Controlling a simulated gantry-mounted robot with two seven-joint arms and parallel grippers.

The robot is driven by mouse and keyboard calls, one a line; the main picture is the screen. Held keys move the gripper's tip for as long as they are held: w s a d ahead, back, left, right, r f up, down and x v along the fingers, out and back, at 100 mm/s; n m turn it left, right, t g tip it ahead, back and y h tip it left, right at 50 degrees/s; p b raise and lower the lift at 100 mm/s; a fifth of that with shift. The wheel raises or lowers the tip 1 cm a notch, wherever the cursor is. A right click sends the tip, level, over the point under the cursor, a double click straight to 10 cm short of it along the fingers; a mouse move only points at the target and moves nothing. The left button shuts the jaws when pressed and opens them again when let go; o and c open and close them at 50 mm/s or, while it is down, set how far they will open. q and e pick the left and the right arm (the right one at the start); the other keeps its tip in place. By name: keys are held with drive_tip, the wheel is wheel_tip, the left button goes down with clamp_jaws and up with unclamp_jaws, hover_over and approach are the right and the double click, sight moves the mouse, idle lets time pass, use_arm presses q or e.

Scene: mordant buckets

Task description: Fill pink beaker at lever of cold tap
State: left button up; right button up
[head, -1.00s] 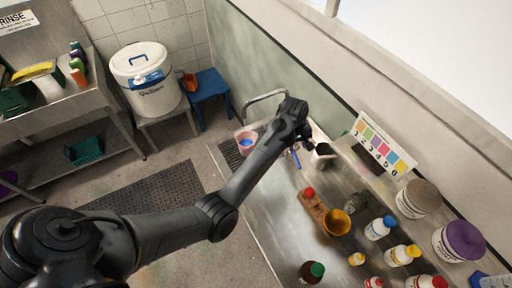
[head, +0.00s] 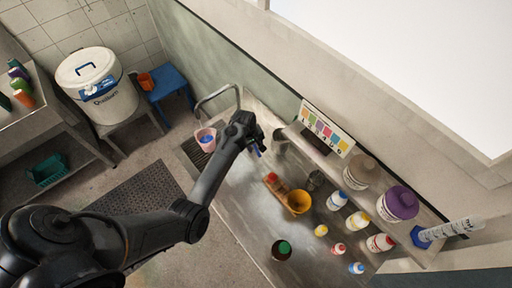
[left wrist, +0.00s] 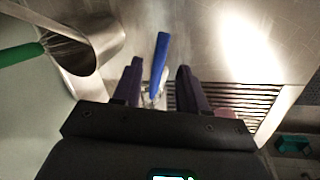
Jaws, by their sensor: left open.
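The pink beaker (head: 206,139) stands on the drain grate (head: 190,150) below the arched tap spout (head: 217,98); its inside looks blue. A sliver of pink, probably the beaker, shows behind a finger in the left wrist view (left wrist: 226,112). The blue lever (left wrist: 161,58) lies between the lines of my two open fingers and reaches out past their tips. In the head view the lever (head: 261,150) shows just below my left gripper (head: 254,144). I cannot tell whether the fingers touch it. My right gripper is not in view.
A metal pot (left wrist: 92,62) with a green-handled whisk (left wrist: 22,53) stands close by. A colour chart (head: 327,128) stands behind. The counter's front left is clear.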

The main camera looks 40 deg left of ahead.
sight(257, 150)
use_arm(q)
drive_tip(key=shift+w+d+f, duration=0.1)
drive_tip(key=shift+w+f, duration=0.05)
drive_tip(key=shift+f, duration=0.6)
drive_tip(key=shift+w+f, duration=0.1)
drive_tip(key=shift+f, duration=0.65)
clamp_jaws()
